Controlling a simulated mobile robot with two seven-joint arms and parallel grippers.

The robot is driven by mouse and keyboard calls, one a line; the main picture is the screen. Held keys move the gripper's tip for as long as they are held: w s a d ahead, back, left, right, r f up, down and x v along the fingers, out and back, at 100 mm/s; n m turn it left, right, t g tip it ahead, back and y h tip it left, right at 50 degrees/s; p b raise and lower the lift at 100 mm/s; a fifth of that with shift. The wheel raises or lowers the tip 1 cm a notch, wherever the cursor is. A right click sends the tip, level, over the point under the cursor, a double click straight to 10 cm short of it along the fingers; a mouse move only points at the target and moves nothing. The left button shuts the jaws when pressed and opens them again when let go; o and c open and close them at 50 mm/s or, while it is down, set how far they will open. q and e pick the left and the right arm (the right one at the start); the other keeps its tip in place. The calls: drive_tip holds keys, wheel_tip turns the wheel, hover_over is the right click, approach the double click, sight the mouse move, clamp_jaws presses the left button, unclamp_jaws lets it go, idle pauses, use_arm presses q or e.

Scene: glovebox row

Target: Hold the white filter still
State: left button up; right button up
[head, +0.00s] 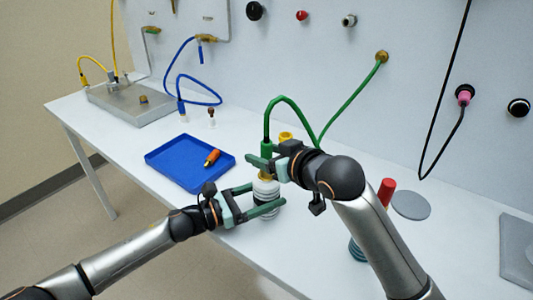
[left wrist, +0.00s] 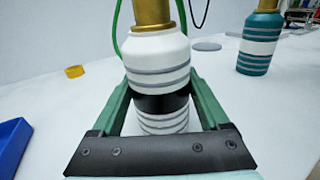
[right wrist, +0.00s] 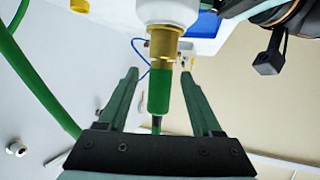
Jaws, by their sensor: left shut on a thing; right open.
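The white filter (head: 266,188) stands upright on the bench, with grey rings and a black band. It fills the middle of the left wrist view (left wrist: 158,55). My left gripper (head: 262,203) is shut on it around the black band, one finger on each side. A brass fitting (right wrist: 165,42) tops the filter, and the green hose's end (right wrist: 159,92) meets it. My right gripper (right wrist: 160,75) is open, its fingers on either side of the green end with gaps showing. In the head view the right gripper (head: 262,157) partly covers this joint.
A blue tray (head: 165,158) holding an orange connector (head: 212,157) lies left of the filter. A teal filter (left wrist: 260,42) stands to the right, near a grey disc (head: 411,205). The green hose (head: 345,105) runs to the wall panel.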

drive_tip(key=v, duration=1.2)
idle(0.7)
use_arm(q)
drive_tip(key=o, duration=1.5)
drive_tip(key=shift+a, duration=0.1)
